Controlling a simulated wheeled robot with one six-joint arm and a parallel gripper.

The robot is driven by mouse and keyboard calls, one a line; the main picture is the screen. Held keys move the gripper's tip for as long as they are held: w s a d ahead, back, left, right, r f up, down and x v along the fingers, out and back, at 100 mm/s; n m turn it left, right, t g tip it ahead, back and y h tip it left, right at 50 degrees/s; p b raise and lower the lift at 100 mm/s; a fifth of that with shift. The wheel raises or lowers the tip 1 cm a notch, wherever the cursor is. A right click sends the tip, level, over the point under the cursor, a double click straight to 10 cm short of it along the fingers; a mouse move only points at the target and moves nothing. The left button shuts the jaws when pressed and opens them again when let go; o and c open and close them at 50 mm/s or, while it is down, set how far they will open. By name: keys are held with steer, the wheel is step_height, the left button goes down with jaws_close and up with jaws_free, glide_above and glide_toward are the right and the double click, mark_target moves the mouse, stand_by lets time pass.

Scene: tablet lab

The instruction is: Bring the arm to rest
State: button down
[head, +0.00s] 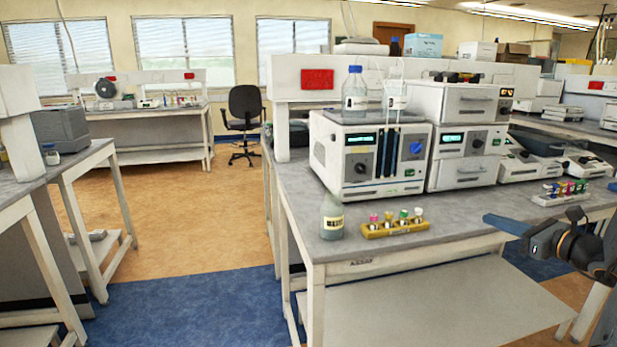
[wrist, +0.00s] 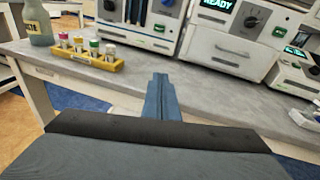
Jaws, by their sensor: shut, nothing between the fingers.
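My gripper (head: 497,222) is at the right of the head view, in front of the bench's front edge, with my dark arm folded at the right border. Its blue fingers are together and hold nothing. In the wrist view the closed fingers (wrist: 160,97) point toward the grey bench top (wrist: 225,100). They appear clear of everything on the bench.
A yellow rack (head: 395,229) with several capped vials and a labelled bottle (head: 332,217) stand near the bench's front left corner. White instruments (head: 370,158) stand behind. Another vial rack (head: 560,193) is at the right. The floor at left (head: 190,210) is clear.

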steer(key=s+a+f+n+g+y, duration=0.1)
steer(key=s+a+f+n+g, duration=0.2)
steer(key=a, duration=0.5)
steer(key=s+a+n+g+y, duration=0.1)
steer(key=a+n+g, duration=0.3)
steer(key=a, duration=0.5)
steer(key=s+a+f+n+g+y, duration=0.2)
steer(key=s+a+n+g, duration=0.15)
steer(key=a, duration=0.45)
steer(key=s+a+f+n+g+h, duration=0.1)
steer(key=s+a+n+h, duration=0.3)
steer(key=s+n, duration=0.4)
steer(key=s+a+f+n+g+h, duration=0.2)
steer(key=s+a+n+g+h, duration=0.2)
steer(key=s+n, duration=0.5)
steer(key=a+n+h, duration=0.1)
steer(key=n, duration=0.2)
steer(key=shift+a, duration=0.2)
steer(key=shift+n, duration=0.25)
